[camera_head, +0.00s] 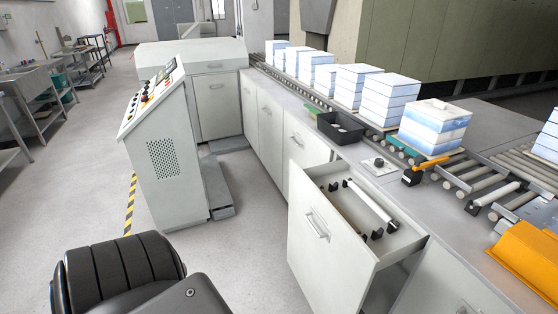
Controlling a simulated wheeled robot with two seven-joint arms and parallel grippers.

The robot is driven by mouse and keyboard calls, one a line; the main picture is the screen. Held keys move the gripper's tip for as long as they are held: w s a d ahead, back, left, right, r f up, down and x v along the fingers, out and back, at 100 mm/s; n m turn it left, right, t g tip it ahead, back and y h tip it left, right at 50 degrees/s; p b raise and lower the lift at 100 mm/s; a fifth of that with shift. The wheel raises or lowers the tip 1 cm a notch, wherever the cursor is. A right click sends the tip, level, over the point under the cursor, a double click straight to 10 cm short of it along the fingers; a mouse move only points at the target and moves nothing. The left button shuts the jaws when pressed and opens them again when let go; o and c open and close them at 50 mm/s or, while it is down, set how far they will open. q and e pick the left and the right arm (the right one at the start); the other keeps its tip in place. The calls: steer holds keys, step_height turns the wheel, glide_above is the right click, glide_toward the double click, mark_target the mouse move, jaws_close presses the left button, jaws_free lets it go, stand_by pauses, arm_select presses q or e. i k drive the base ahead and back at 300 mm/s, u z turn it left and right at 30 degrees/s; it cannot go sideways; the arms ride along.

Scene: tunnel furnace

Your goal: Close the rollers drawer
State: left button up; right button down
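The rollers drawer (318,232) is pulled out of the white cabinet row at the lower right. Its tall front panel with a metal handle (317,226) faces left, towards the aisle. Inside lie a white roller (371,205) with dark ends and several small black holders. Neither of my grippers shows in this view. A dark padded part of my own body is at the lower left.
A control console (165,150) stands left of the cabinets. The counter holds a black tray (341,128) and a roller conveyor with several white-blue stacks (434,126). An orange cover (528,258) is at the right. The floor (245,255) left of the drawer is clear.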

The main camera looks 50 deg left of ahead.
mark_target(335, 270)
steer(key=u, duration=1.1)
steer(key=k, duration=1.3)
steer(key=z, duration=0.6)
steer(key=i, duration=1.1)
steer(key=z, duration=0.55)
